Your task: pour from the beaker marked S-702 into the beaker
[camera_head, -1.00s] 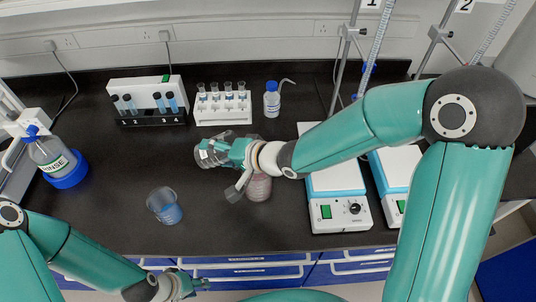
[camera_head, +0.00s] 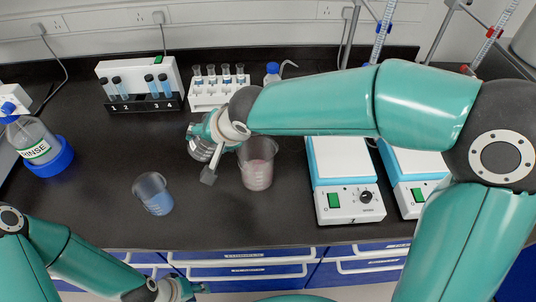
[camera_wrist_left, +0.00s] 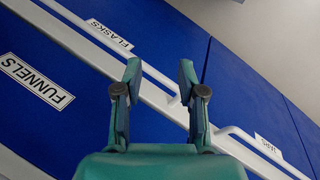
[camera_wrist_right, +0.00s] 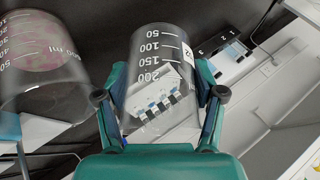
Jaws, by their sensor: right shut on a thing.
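My right gripper (camera_head: 205,133) is shut on a clear beaker (camera_head: 200,150). A beaker with blue liquid (camera_head: 154,194) stands front left. My left gripper (camera_head: 198,289) is open and empty, low by the drawers; it also shows in the left wrist view (camera_wrist_left: 160,75).
Hotplates (camera_head: 346,203) stand right of the pink beaker. A RINSE bottle (camera_head: 35,145) stands at left. The front middle bench is clear.

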